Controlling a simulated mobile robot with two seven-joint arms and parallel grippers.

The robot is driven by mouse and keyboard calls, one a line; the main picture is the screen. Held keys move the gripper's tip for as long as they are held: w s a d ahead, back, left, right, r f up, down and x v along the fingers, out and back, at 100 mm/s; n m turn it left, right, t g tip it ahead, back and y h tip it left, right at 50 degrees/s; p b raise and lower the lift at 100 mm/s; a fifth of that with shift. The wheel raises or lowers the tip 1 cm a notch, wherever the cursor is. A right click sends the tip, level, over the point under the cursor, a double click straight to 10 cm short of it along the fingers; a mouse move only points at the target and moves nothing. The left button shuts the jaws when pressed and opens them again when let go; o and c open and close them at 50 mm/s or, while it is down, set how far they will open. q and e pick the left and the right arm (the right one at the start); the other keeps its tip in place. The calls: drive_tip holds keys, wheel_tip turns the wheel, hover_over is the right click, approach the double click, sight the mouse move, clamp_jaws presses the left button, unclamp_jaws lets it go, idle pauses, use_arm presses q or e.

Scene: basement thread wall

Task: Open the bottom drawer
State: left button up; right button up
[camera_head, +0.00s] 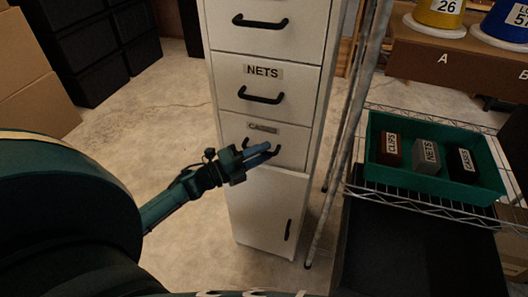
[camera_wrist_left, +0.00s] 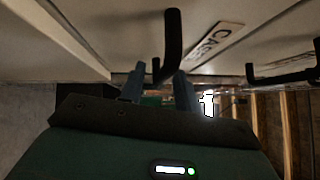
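The white cabinet (camera_head: 262,190) stands upright in the middle of the head view. Its bottom drawer (camera_head: 292,134), with a partly hidden label, looks shut, just above a door with a vertical handle. My left gripper (camera_head: 262,151) is in front of this drawer's black handle (camera_head: 276,151) and hides much of it. In the left wrist view, the dark handle (camera_wrist_left: 173,45) runs toward the gap between my left gripper's fingers (camera_wrist_left: 160,88). The fingers are apart, with room beside the bar. I cannot tell whether they touch it. My right gripper is not in view.
The NETS drawer (camera_head: 233,88) is above. At right, a wire shelf (camera_head: 400,191) carries a green tray (camera_head: 440,186) with labelled boxes. A metal post (camera_head: 345,130) stands close to the cabinet's right side. Dark crates (camera_head: 90,60) stand at back left. Floor (camera_head: 150,110) left of the cabinet is clear.

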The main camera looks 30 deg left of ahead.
use_arm(q)
drive_tip(key=shift+w+d, duration=0.3)
drive_tip(key=shift+w, duration=0.15)
drive_tip(key=shift+r, duration=0.1)
clamp_jaws()
idle(0.3)
